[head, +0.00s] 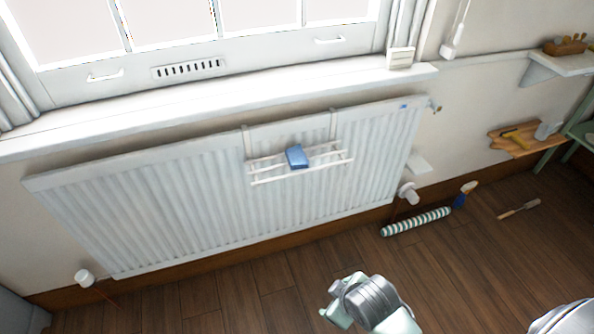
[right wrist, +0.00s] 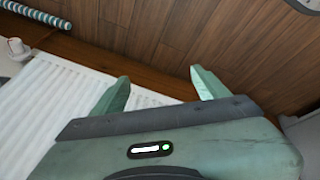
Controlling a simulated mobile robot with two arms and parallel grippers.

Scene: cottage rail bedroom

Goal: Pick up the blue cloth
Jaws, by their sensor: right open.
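The blue cloth (head: 297,157) is a small folded piece. It lies on a white wire rack (head: 262,180) that hangs on the front of the white radiator (head: 180,205) below the window. My right gripper (right wrist: 160,77) is open with nothing between its pale green fingers. In the head view my right gripper (head: 336,302) shows only in part at the bottom, well below the cloth and apart from it. The cloth does not show in the right wrist view. My left gripper is in neither view.
A window sill (head: 230,103) juts out above the radiator. A striped roll (head: 416,221), a blue brush (head: 465,195) and a wooden-handled tool (head: 519,209) lie on the floor at right. The wood floor before the radiator is clear.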

